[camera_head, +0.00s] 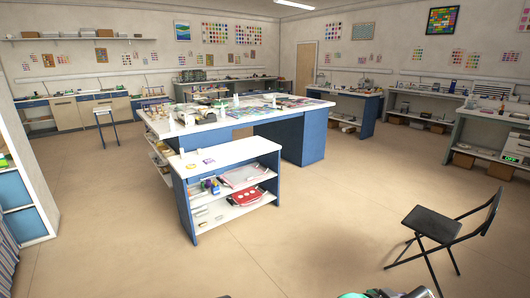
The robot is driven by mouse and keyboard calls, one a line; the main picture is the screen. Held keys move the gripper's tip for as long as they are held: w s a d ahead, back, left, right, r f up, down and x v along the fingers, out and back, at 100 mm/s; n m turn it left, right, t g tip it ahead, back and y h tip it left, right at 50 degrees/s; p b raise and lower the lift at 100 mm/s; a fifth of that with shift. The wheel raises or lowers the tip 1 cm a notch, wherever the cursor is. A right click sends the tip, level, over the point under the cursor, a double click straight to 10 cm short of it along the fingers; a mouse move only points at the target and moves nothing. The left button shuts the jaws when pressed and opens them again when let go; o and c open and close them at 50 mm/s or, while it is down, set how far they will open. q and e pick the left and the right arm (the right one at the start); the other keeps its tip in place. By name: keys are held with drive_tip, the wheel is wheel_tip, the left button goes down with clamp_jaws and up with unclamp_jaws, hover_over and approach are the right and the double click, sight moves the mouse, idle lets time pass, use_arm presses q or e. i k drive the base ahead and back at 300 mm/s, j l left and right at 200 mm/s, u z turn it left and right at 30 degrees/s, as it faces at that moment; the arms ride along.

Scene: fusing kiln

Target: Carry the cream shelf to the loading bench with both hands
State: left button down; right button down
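I cannot pick out the cream shelf for certain in the head view. Which of the tables is the loading bench is not clear either. No gripper fingers show in the picture. Only a dark and teal piece, probably of my own arm, pokes in at the bottom edge right of centre, and a tiny dark bit shows at the bottom left of centre.
A large blue and white worktable (308,141) stands mid-room, with a low white-topped shelf unit (228,155) at its near end. A black folding chair (436,225) stands right. Benches line the walls, and a white rack (30,165) stands left. The beige foreground floor is clear.

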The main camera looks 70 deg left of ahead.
sight(243, 148)
drive_tip(key=j+u, duration=0.1)
drive_tip(key=u, duration=1.6)
drive_tip(key=i+u, duration=0.3)
drive_tip(key=i, duration=3.65)
drive_tip(key=i+u, duration=0.3)
drive_tip(key=i+l+u, duration=0.25)
drive_tip(key=i, duration=0.2)
drive_tip(key=i+l+u, duration=0.15)
drive_tip(key=i+u, duration=0.25)
drive_tip(key=u, duration=0.5)
